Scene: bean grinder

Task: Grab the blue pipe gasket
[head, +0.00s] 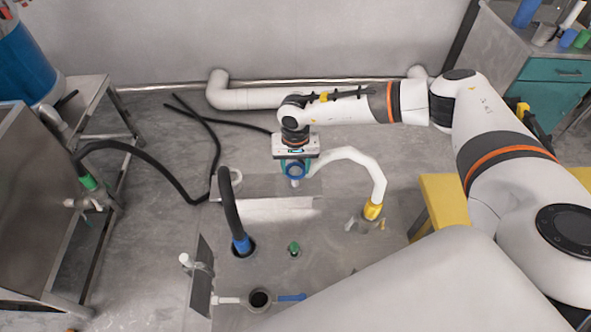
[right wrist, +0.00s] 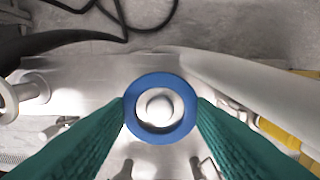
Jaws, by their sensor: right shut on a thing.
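The blue pipe gasket (right wrist: 160,79) is a flat ring in the middle of the right wrist view. It also shows in the head view (head: 295,170) just below my right wrist. My right gripper (right wrist: 160,108) has its green fingers on either side of the ring and is shut on it. A light grey round pipe end (right wrist: 159,106) shows through the ring's hole. I cannot tell whether the ring still sits around this pipe or is above it. My left gripper is not in view.
A white hose with a yellow collar (head: 373,211) curves close by on the right. A black hose with a blue collar (head: 242,245) stands in front. A green cap (head: 294,248) and a short pipe opening (head: 260,298) are nearer. A yellow stand (head: 447,196) is at right.

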